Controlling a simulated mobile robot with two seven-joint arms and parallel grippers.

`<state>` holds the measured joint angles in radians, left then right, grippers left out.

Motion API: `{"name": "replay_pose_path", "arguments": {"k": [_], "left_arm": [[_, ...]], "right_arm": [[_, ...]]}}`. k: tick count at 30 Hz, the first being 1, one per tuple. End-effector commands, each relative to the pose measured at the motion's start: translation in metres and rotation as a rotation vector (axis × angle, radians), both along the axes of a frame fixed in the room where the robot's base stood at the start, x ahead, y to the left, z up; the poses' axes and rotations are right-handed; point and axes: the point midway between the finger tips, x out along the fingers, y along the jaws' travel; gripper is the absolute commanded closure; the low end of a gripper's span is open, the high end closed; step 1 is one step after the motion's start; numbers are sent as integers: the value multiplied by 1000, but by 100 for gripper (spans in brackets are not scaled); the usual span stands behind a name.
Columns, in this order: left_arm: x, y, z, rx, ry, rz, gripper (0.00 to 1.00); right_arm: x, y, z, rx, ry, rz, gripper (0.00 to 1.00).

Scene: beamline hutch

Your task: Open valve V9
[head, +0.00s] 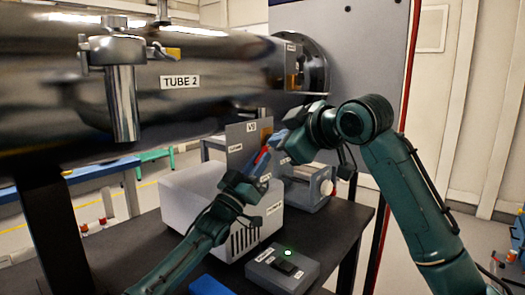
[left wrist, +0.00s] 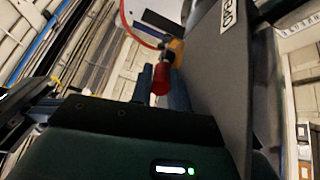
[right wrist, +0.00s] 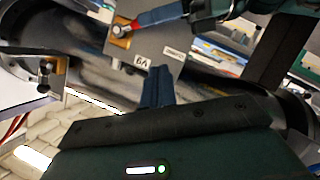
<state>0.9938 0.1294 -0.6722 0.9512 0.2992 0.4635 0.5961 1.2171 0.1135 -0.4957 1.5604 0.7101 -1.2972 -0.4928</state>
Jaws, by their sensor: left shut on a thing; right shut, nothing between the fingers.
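The V9 valve is on an upright grey plate (head: 238,142) on the table, with a V9 label near its top. In the right wrist view its brass body (right wrist: 121,30) and a bit of red handle (right wrist: 133,27) show beside the upside-down label. My left gripper (head: 264,156) is shut on the red handle (left wrist: 160,80), which sits between its fingers in the left wrist view; the brass body (left wrist: 177,48) is just beyond. My right gripper (right wrist: 157,85) is shut and empty, close to the plate's label edge. The handle's exact angle is hard to tell.
A white slotted box (head: 190,190) stands left of the plate. A grey machine (head: 308,188) is behind my grippers. A control box (head: 283,268) with a lit green light sits at the table's front. The large TUBE 2 pipe (head: 220,65) runs overhead.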

Motion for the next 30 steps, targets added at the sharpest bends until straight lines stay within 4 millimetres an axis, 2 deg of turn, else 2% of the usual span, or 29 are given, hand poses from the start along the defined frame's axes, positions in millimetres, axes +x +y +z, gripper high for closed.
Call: {"name": "replay_pose_path", "arguments": {"k": [3, 8, 24, 30], "left_arm": [[0, 0, -1, 1, 1, 0, 100], [0, 0, -1, 1, 1, 0, 100], [0, 0, 0, 1, 1, 0, 100], [0, 0, 0, 0, 0, 0, 100]], "right_arm": [[-1, 1, 15, -22, -12, 5, 100], [5, 7, 15, -29, -11, 9, 100], [73, 61, -18, -28, -12, 7, 100], [82, 44, -41, -27, -13, 5, 100]]}}
